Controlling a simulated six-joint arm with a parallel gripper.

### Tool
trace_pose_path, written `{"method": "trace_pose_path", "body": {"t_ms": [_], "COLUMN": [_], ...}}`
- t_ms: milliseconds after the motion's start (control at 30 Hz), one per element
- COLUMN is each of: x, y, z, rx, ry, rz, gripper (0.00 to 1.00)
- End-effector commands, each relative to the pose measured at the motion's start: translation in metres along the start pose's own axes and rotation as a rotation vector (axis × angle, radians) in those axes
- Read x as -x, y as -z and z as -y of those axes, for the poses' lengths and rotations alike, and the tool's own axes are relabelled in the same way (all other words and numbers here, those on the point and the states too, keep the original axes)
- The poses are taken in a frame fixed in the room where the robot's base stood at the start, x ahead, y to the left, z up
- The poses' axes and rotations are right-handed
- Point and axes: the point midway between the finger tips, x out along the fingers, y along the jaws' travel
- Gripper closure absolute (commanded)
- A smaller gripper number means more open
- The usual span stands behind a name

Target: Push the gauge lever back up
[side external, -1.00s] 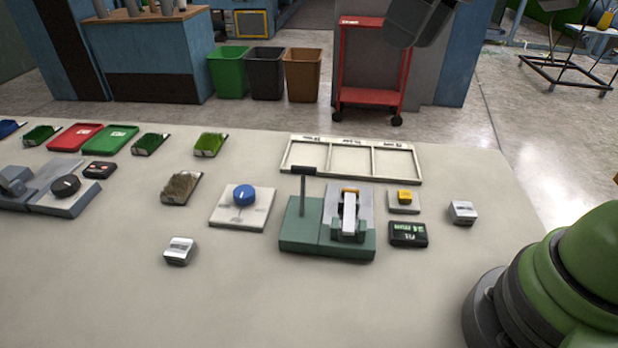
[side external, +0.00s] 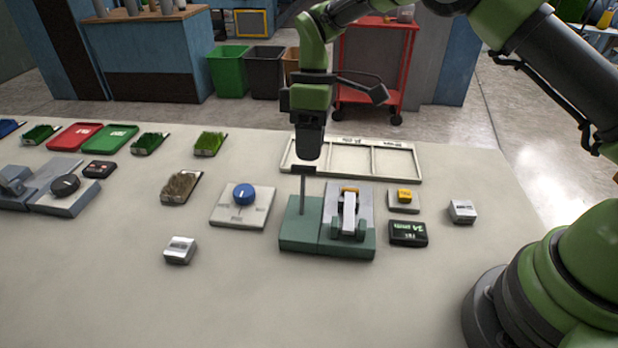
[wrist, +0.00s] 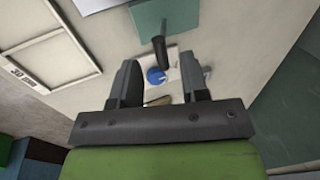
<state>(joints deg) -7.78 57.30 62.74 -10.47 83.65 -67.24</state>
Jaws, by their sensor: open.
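The gauge has a green base (side external: 300,235) with a thin dark post (side external: 303,195) topped by a crossbar on its left. A silver lever arm (side external: 350,215) slopes on a grey plate on its right. I cannot tell which of these the task calls the lever. My gripper (side external: 308,155) points down just above the post's crossbar, jaws open and empty. In the wrist view, my gripper (wrist: 160,62) shows two separated fingers with the dark post (wrist: 160,48) between them in the picture and the green base (wrist: 165,14) beyond. Contact cannot be made out.
A white three-part tray (side external: 350,160) lies behind the gauge. A blue-knob plate (side external: 240,215) is to its left. A yellow button block (side external: 404,200), a black display (side external: 408,233) and a small silver block (side external: 462,211) are to its right.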

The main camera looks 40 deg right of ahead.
Motion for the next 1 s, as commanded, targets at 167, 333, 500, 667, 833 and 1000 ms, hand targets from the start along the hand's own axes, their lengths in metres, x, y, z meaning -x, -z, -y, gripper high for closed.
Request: {"method": "trace_pose_path", "body": {"t_ms": [167,333,500,667,833,1000], "x": [-0.036,-0.058,-0.068,-0.068,-0.068,-0.067], "y": [-0.001,0.0,0.0,0.0,0.0,0.0], "z": [0.0,0.0,0.0,0.0,0.0,0.0], "rx": [-0.002,-0.002,-0.003,-0.004,-0.004,-0.004], "ry": [0.003,0.001,0.0,0.0,-0.001,-0.001], "rz": [0.004,0.001,0.0,-0.001,-0.001,-0.001], "gripper": [0.59,0.59,0.59,0.59,0.8,1.0]}}
